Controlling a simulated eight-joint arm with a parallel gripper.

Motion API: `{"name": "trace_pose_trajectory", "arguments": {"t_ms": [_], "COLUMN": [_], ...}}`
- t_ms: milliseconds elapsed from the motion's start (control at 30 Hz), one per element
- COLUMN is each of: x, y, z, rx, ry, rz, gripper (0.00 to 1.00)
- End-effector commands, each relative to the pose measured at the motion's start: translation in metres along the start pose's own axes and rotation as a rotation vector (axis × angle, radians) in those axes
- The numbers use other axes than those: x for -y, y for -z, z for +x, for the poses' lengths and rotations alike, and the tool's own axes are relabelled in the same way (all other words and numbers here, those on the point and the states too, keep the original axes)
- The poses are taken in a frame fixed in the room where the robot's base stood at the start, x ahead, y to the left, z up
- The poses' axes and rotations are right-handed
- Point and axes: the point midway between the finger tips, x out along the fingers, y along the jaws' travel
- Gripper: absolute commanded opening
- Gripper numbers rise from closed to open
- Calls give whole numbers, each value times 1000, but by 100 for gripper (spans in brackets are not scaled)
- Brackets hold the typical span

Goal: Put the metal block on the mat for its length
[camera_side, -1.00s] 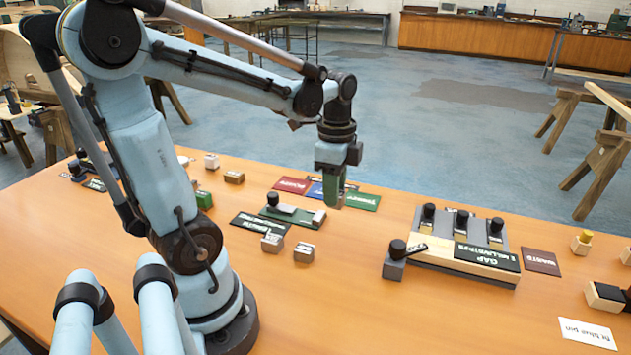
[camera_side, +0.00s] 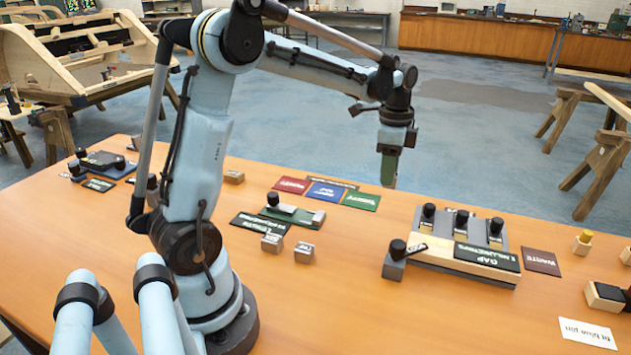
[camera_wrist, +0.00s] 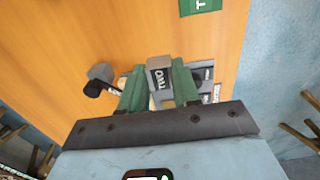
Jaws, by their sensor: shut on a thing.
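My gripper (camera_side: 389,180), with green fingers, hangs over the far edge of the table, right of the mats. In the wrist view my gripper (camera_wrist: 160,88) is shut on a grey metal block (camera_wrist: 159,66) with a dark lettered label. The block is hard to make out in the side view. A red mat (camera_side: 292,185), a blue mat (camera_side: 327,191) and a green mat (camera_side: 361,201) lie side by side at the back of the table. Part of the green mat (camera_wrist: 200,6) also shows in the wrist view. I see no block on these three mats.
A green gauge with a black knob (camera_side: 272,199) stands before the mats, beside a black length sign (camera_side: 260,223). Two small blocks (camera_side: 272,243) (camera_side: 303,252) sit nearer. A gap fixture with several black knobs (camera_side: 430,247) stands right. A dark red mat (camera_side: 541,262) lies beyond it.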

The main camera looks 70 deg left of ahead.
Motion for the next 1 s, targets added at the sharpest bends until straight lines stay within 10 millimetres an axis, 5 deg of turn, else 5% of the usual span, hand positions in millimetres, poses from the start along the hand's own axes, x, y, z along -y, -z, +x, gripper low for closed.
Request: {"name": "trace_pose_trajectory", "arguments": {"t_ms": [500, 1000], "x": [71, 79], "y": [-68, -76], "z": [59, 104], "rx": [0, 0], "ry": [0, 0], "rz": [-4, 0], "gripper": [0, 0]}}
